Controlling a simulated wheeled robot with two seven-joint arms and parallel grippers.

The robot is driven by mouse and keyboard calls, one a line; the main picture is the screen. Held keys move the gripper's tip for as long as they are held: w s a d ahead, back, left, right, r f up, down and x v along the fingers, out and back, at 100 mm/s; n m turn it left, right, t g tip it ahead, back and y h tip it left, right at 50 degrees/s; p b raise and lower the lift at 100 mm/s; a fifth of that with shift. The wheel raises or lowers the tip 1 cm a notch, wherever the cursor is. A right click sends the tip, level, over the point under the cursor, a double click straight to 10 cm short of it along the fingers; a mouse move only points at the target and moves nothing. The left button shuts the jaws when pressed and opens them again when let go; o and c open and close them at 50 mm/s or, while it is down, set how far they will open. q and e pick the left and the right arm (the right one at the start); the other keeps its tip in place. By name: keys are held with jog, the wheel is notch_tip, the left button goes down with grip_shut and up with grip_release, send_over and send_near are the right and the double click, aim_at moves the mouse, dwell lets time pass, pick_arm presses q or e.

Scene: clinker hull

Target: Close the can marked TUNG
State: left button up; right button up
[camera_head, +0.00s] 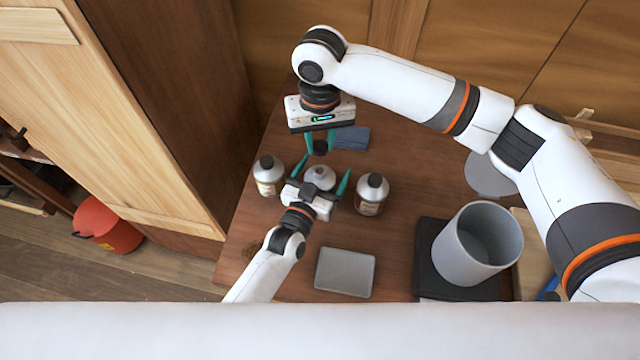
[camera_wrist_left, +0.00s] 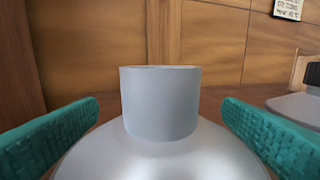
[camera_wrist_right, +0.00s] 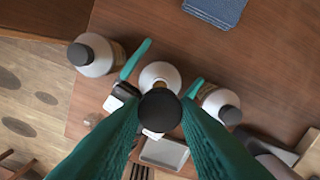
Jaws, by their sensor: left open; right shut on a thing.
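An uncapped grey metal can (camera_head: 320,178) stands between two capped cans; its bare neck (camera_wrist_left: 160,105) fills the left wrist view. Its label is hidden, so I cannot read its name. My left gripper (camera_head: 322,176) is open, its teal fingers on either side of this can; whether they touch it I cannot tell. My right gripper (camera_head: 320,142) is shut on a round black cap (camera_wrist_right: 160,111). The cap (camera_head: 320,148) is held above and a little behind the open can, apart from it. The open can also shows past the cap in the right wrist view (camera_wrist_right: 160,74).
Capped cans stand close at left (camera_head: 268,172) and right (camera_head: 371,192); their labels are too small to read. A blue cloth (camera_head: 351,138) lies behind. A grey tray (camera_head: 345,272) lies in front, and a grey bin (camera_head: 478,243) stands at right on a black base (camera_head: 432,262).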

pick_arm(q)
jog(key=c, duration=1.5)
jog(key=shift+o, duration=0.2)
pick_arm(e)
send_over(320, 170)
jog(key=shift+f, duration=2.5)
jog(key=shift+f, duration=0.15)
jog(key=shift+f, duration=0.75)
jog(key=shift+f, duration=0.55)
pick_arm(q)
grip_shut()
pick_arm(e)
jog(key=m, duration=0.7)
jog(key=shift+s+a+f, duration=0.1)
jog(key=shift+a, duration=0.05)
jog(key=m, duration=0.6)
